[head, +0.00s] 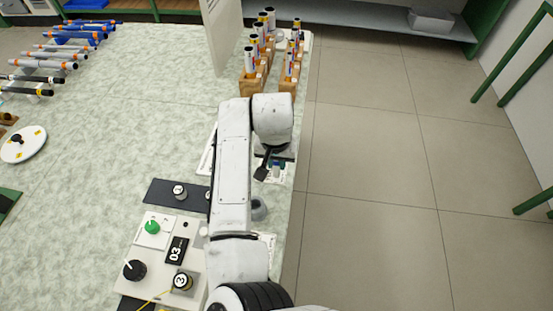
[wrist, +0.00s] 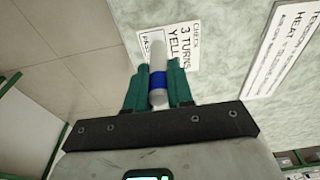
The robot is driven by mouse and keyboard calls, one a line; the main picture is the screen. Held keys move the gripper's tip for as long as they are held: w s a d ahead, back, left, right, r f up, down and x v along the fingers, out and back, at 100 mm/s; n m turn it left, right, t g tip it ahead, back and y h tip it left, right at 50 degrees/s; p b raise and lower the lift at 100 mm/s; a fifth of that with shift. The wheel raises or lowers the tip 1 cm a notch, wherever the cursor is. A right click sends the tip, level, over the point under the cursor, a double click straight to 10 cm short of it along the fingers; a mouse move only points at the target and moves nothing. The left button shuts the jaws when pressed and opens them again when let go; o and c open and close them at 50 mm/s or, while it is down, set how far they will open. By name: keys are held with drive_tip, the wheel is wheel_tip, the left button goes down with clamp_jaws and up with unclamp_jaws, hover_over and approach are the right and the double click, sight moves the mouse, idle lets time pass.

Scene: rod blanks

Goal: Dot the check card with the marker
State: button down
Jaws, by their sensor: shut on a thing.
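The marker (wrist: 158,80), a pale cylinder with a blue band, is held between the green fingers of my gripper (wrist: 158,66) in the wrist view. Its far end points at the check card (wrist: 184,38), a white card with black print reading "CHECK", "3 TURNS", "YELL" and "PASS" in part. No dot is clearly visible on the card. In the head view my gripper (head: 275,168) is low over the table's right edge, mostly covered by my arm, and the card is hard to make out.
A second printed sheet (wrist: 290,40) lies beside the card. Wooden holders (head: 252,85) with banded rods and an upright white panel (head: 222,35) stand behind. Bare floor lies right.

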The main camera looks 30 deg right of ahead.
drive_tip(key=shift+r, duration=0.1)
idle(0.5)
drive_tip(key=shift+r+p, duration=3.75)
drive_tip(key=shift+r, duration=0.15)
